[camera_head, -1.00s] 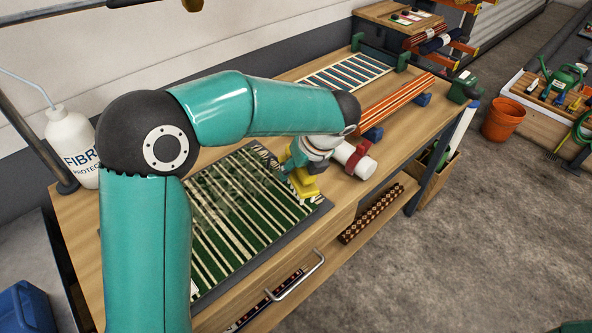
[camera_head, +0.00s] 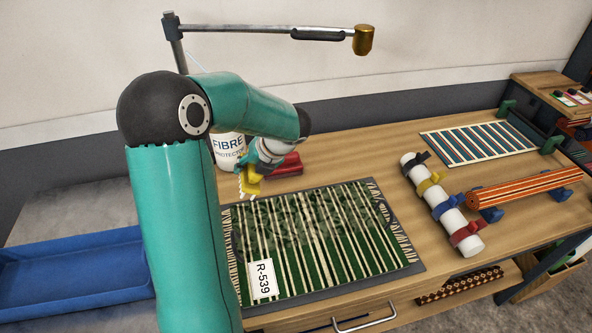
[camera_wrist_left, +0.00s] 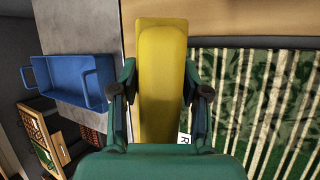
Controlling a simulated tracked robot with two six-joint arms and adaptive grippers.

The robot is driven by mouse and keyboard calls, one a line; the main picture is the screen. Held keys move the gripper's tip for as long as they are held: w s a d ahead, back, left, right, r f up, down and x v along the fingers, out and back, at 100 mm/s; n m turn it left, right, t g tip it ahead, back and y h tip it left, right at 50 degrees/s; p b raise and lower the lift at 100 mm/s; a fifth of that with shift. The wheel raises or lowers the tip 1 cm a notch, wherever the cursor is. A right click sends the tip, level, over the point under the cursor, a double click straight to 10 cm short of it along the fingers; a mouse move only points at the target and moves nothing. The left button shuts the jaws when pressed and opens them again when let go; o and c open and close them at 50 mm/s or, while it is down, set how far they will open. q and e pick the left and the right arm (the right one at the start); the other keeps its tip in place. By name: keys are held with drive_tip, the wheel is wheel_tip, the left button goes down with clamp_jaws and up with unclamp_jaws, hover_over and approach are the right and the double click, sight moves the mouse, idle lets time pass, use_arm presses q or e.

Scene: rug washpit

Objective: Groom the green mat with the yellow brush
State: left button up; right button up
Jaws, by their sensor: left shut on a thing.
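The green mat (camera_head: 335,240) with cream stripes lies flat on a dark grey pad on the wooden table. Dark, mottled patches cover much of its back half, and a white R-539 tag (camera_head: 263,280) lies at its front left. My left gripper (camera_head: 256,176) is shut on the yellow brush (camera_head: 250,187) near the mat's back left corner. In the left wrist view the brush (camera_wrist_left: 161,70) is between the fingers, with the mat (camera_wrist_left: 262,105) to its right. I cannot tell whether the bristles touch anything. My right gripper is not in view.
A white FIBRE PROTECTOR bottle (camera_head: 229,150) and a red object (camera_head: 285,165) stand behind my left gripper. A white roll with coloured straps (camera_head: 442,204), an orange striped roll (camera_head: 525,188) and a blue striped rug (camera_head: 478,140) lie right. A blue tray (camera_head: 75,265) is left.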

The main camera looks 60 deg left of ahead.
use_arm(q)
drive_tip(key=shift+s+a+r+n+g, duration=0.15)
drive_tip(key=shift+s+a+g, duration=0.15)
drive_tip(key=shift+s, duration=0.3)
drive_tip(key=shift+s+a+r+n+g, duration=0.1)
drive_tip(key=shift+s+a+n+g, duration=0.1)
drive_tip(key=shift+s+a, duration=0.25)
drive_tip(key=shift+s+f, duration=0.2)
drive_tip(key=shift+f, duration=0.1)
wheel_tip(320, 180, down, 5)
drive_tip(key=b, duration=0.5)
drive_tip(key=shift+r, duration=0.2)
